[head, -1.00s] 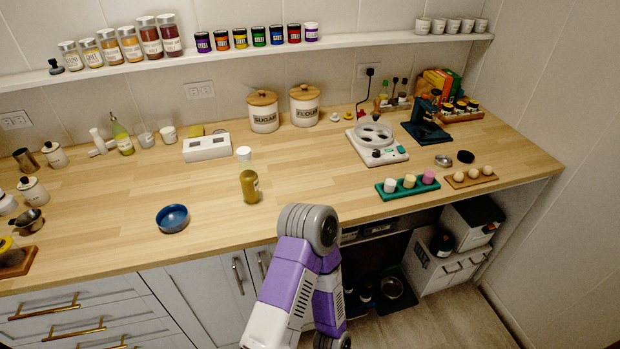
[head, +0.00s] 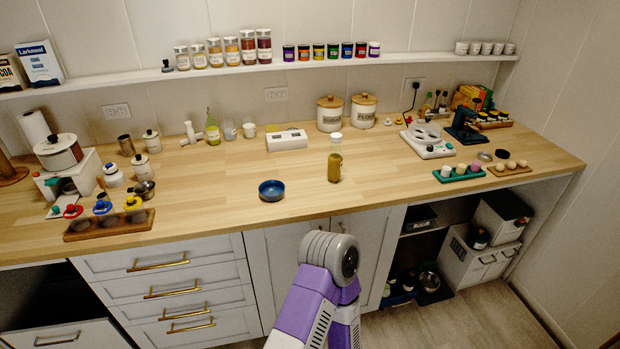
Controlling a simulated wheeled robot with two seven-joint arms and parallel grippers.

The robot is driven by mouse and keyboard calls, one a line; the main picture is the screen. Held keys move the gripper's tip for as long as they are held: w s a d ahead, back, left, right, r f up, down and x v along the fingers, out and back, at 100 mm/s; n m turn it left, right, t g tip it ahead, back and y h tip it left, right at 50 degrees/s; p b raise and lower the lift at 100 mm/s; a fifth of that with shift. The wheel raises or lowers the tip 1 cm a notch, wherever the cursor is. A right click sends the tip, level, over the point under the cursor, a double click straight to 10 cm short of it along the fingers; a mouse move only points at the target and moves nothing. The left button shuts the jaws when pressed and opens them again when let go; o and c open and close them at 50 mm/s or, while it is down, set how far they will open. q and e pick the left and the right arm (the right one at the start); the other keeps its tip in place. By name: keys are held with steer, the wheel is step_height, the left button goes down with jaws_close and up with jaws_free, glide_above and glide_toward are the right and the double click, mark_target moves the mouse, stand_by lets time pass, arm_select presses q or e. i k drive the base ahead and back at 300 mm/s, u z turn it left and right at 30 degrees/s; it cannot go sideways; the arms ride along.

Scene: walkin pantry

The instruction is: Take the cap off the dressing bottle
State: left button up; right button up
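The dressing bottle (head: 334,165) stands upright on the wooden counter, right of the blue bowl. It is clear with yellow-brown dressing inside, and its white cap (head: 336,136) sits on top. One purple and grey arm of mine rises from the bottom of the head view, in front of the cabinets and below the bottle. Its gripper does not show, and my other arm is out of view. Nothing touches the bottle.
The blue bowl (head: 271,191) is left of the bottle. A white box (head: 287,140) and lidded canisters (head: 330,114) stand behind it. A green tray (head: 459,175) is to the right. The counter (head: 385,179) right of the bottle is clear.

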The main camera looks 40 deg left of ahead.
mark_target(335, 156)
steer(key=u, duration=1.25)
